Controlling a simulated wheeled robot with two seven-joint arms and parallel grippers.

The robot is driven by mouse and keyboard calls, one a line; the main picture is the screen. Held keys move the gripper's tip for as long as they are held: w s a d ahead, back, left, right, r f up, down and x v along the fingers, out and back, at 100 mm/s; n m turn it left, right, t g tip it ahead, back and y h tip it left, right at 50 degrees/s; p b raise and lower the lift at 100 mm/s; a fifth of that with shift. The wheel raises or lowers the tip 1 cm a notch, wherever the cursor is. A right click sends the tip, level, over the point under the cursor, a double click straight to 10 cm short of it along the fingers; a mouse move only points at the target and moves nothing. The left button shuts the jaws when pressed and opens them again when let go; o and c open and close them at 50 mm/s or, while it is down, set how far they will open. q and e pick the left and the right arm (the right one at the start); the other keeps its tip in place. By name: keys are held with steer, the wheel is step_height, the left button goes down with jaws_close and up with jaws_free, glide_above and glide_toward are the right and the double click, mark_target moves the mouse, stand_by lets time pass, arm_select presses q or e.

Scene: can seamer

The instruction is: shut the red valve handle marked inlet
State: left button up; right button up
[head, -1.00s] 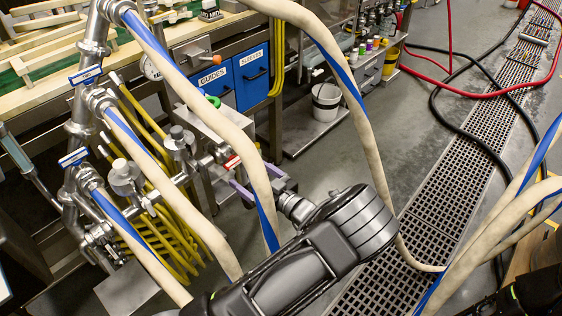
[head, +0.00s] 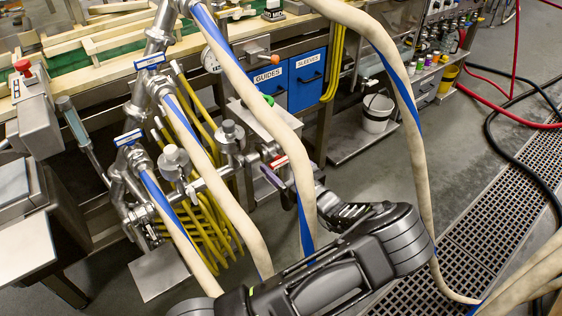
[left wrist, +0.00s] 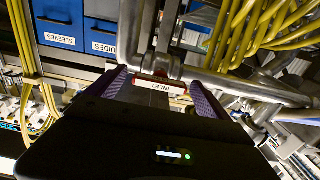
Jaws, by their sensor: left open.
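The inlet handle shows in the head view as a small red piece with a white label (head: 278,162), at the right end of the steel valve pipework. In the left wrist view the red-edged label reading INLET (left wrist: 161,84) lies across the gap between my fingers. My left gripper (head: 286,186) is open, its purple fingers just below and beside the red piece. In the left wrist view the gripper (left wrist: 157,81) has one finger on each side of the label. I cannot tell whether either finger touches the handle. My right gripper is out of view.
Cream hoses with blue stripes (head: 235,85) hang in front of the pipework and close to my left arm. Yellow hoses (head: 205,225) hang behind. Two blue-tagged fittings (head: 128,137) sit further left. Blue drawers (head: 307,78) and a white bucket (head: 377,113) are behind.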

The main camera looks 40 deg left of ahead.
arm_select(q)
steer(key=shift+w+a, duration=0.15)
steer(key=shift+a, duration=0.3)
steer(key=shift+c, duration=0.3)
steer(key=c, duration=1.3)
steer(key=shift+m, duration=0.4)
steer(key=m, duration=0.3)
steer(key=m+p, duration=0.1)
steer(key=m, duration=0.4)
